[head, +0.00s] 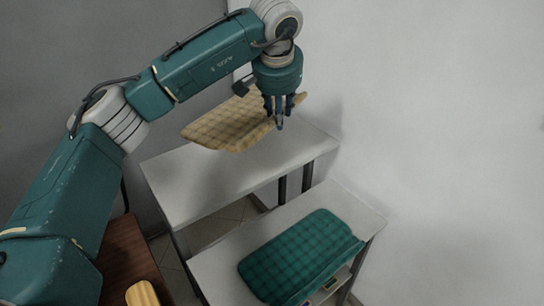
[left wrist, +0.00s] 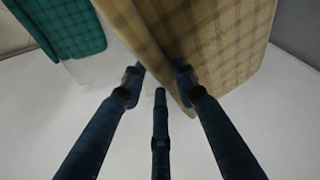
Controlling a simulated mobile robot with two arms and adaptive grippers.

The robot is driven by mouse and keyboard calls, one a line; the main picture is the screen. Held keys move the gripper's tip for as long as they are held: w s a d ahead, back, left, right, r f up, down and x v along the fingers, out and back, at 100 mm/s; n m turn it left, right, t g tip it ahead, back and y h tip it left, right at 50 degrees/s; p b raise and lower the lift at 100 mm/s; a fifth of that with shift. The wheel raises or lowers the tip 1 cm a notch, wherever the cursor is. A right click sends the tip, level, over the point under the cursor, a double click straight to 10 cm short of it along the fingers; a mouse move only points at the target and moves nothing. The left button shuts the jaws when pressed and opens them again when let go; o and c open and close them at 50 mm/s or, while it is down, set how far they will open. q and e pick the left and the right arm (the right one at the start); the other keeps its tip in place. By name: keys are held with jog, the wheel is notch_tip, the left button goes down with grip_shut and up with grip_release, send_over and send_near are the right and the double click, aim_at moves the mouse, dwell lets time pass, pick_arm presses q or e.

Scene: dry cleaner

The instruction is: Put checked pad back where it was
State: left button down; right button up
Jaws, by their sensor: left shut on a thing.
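A tan checked pad (head: 225,127) hangs in the air above the back white table (head: 190,195), tilted. My left gripper (head: 280,122) is shut on its right edge. In the left wrist view the tan pad (left wrist: 220,35) fills the upper right and its edge lies by the fingertips (left wrist: 158,85). A green checked pad (head: 300,255) lies on the front white table (head: 335,197); in the left wrist view the green pad (left wrist: 60,25) is at the upper left. My right gripper is in neither view.
A brown wooden surface (head: 128,250) with a yellow striped object (head: 142,293) on it is at the lower left. A white wall (head: 450,150) stands close on the right. The visible top of the back table is clear.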

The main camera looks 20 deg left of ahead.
pick_arm(q)
notch_tip(320, 180, down, 10)
jog(key=shift+w+a+r+p, duration=0.1)
jog(key=shift+p, duration=0.45)
jog(key=shift+f, duration=0.6)
notch_tip(320, 180, down, 3)
jog(key=shift+f+p, duration=0.2)
jog(key=shift+p, duration=0.15)
jog(key=shift+f, duration=0.3)
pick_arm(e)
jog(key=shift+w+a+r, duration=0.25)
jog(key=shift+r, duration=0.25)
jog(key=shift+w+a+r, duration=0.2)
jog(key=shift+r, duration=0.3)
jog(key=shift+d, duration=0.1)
